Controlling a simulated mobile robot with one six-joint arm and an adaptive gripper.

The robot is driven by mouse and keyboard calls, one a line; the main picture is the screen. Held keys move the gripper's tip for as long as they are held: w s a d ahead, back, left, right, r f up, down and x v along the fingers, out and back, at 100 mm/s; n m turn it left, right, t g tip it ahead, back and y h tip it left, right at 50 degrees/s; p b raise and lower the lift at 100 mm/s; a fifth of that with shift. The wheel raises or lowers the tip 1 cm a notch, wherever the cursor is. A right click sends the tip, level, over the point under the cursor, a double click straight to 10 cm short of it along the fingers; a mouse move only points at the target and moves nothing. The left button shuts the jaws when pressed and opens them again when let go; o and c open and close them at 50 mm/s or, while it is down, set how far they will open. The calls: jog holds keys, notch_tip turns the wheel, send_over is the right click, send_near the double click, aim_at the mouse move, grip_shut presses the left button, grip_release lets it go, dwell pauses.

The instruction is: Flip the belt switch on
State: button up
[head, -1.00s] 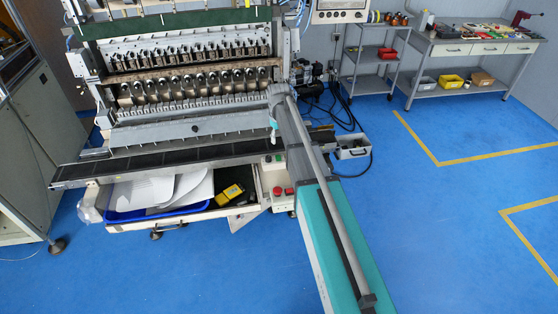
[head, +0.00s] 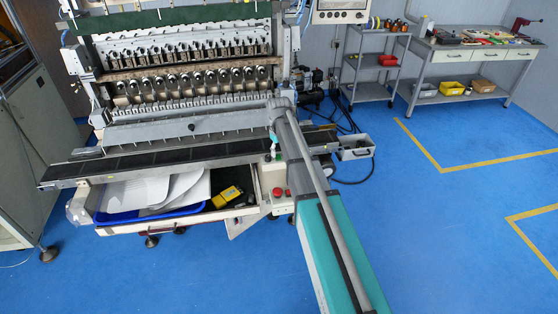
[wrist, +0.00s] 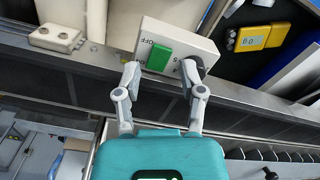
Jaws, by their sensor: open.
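The belt switch is a green rocker (wrist: 159,57) on a pale box (wrist: 178,40) in the wrist view. "OFF" is printed beside it, and other lettering on the box is partly covered. A black round knob sits at the box's right end, by my right fingertip. My gripper (wrist: 161,70) is open, with its two fingers apart at either side of the green rocker and nothing held between them. I cannot tell whether a fingertip touches the box. In the head view my gripper (head: 273,143) is small, above the machine's front right corner, and my arm hides part of that corner.
A dark belt rail (head: 150,162) runs along the machine's front. A red button (head: 278,192) is below the corner. An open drawer holds a blue tray (head: 125,217) and a yellow device (head: 228,195). The blue floor at right is clear.

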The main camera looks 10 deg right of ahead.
aim_at(278, 157)
jog(key=shift+f+b, duration=1)
jog(key=shift+f, duration=0.3)
